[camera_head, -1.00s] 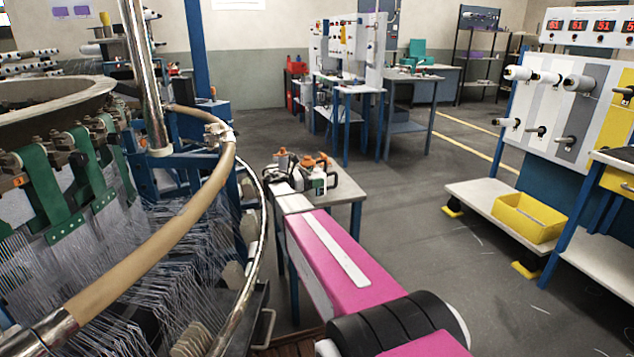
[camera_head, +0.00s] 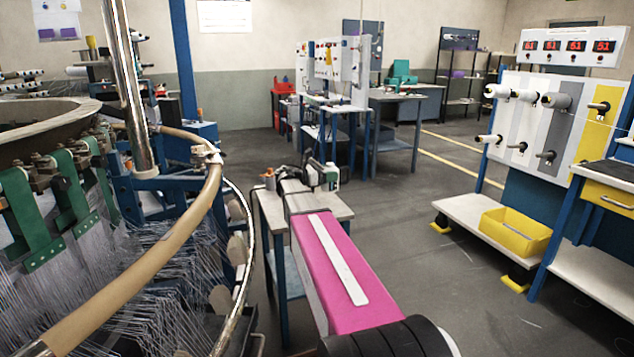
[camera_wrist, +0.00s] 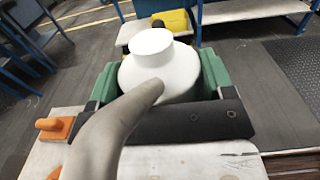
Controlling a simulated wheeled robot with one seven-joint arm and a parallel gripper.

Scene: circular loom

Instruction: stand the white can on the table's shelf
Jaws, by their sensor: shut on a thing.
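The white can (camera_wrist: 165,75) has a round shoulder and a narrower top, and a grey curved spout or handle crosses in front of it in the wrist view. My gripper (camera_wrist: 160,85) is shut on it, with green pads on both sides. In the head view my gripper (camera_head: 322,176) is at the far end of my pink arm, over the back of the small table (camera_head: 335,207); the can is mostly hidden there. The table's lower shelf (camera_head: 292,264) shows partly between the blue legs. I cannot tell whether the can touches the tabletop.
An orange-topped item (camera_head: 268,180) stands at the table's left; orange parts (camera_wrist: 55,128) also show in the wrist view. The circular loom's rail (camera_head: 190,215) is close on the left. A panel stand with a yellow bin (camera_head: 514,236) is at right. Open floor lies between.

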